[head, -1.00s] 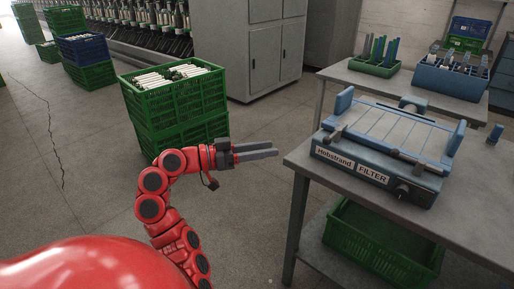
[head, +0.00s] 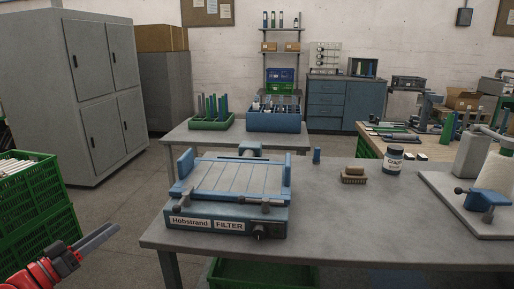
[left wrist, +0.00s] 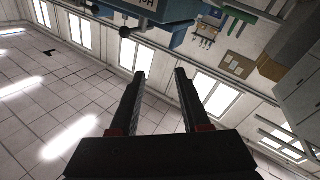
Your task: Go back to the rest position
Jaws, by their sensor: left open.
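My left gripper (head: 100,237) shows at the lower left of the head view, in free air left of the near table and right of the green crates. In the left wrist view my left gripper (left wrist: 158,75) has its two dark fingers apart with nothing between them. Part of the blue device labelled Hobstrand FILTER (head: 226,213) shows beyond the fingers in that view. My right gripper is not in view.
The grey table (head: 360,220) carries the blue device, a brush (head: 354,174), a jar (head: 393,159) and a cone stand at right. Green crates (head: 38,215) stand at left, a grey cabinet (head: 85,95) behind them. Bare floor lies between crates and table.

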